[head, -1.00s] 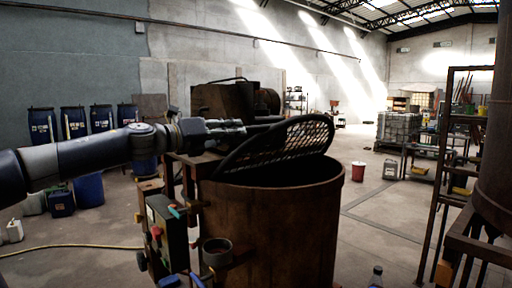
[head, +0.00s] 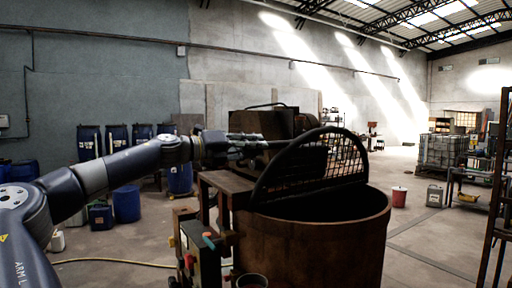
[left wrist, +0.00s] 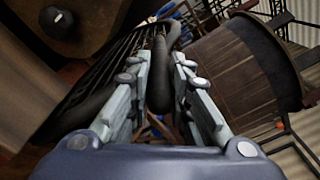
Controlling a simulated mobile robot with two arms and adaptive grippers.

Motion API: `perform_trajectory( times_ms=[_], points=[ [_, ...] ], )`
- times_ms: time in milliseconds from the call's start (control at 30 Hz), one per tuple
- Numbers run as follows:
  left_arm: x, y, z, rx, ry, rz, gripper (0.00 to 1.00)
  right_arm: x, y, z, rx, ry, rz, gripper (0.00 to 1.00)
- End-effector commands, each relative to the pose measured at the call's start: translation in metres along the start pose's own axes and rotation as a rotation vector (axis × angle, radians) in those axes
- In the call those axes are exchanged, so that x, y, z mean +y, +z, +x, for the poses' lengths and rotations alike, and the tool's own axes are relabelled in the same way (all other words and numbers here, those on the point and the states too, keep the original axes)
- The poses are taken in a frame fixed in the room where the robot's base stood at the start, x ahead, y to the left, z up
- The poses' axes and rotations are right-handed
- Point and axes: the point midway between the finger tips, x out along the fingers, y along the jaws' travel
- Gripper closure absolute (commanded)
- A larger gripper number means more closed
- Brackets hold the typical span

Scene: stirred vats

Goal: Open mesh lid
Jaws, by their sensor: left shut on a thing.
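The mesh lid (head: 336,161) is a dark grid with a thick round rim. It stands tilted up over the back left part of a rusty round vat (head: 330,240), and the vat's dark mouth shows below it. My left gripper (head: 266,146) reaches in from the left to the lid's left edge. In the left wrist view its two fingers (left wrist: 165,85) are closed around a dark bar at the lid's rim, with the mesh (left wrist: 105,65) beside it. The vat's inside is too dark to read. My right gripper is not in view.
A control box (head: 203,250) with coloured knobs is mounted at the vat's left. Blue drums (head: 117,138) stand by the left wall. A red bucket (head: 399,197) and a grey canister (head: 435,195) stand on the floor at the right. A dark rack (head: 498,190) is at the far right.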

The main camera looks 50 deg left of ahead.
Motion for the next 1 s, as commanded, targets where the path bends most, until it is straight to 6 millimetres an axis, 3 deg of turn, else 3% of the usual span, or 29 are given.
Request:
perform_trajectory(
  times_ms=[33,633,667,733,1000],
  points=[
    [-0.0033,0.0182,-0.0063,-0.046,0.009,0.039,1.00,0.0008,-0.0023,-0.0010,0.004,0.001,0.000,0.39],
    [-0.0019,0.0182,-0.0060,-0.045,0.009,0.036,1.00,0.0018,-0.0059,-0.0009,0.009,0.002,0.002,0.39],
    [-0.0018,0.0182,-0.0059,-0.045,0.009,0.036,0.80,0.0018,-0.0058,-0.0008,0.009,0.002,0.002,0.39],
    [-0.0016,0.0181,-0.0059,-0.045,0.009,0.035,0.64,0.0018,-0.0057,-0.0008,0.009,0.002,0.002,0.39],
    [-0.0011,0.0178,-0.0056,-0.045,0.009,0.033,0.60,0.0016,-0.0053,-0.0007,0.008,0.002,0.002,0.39]
  ],
)
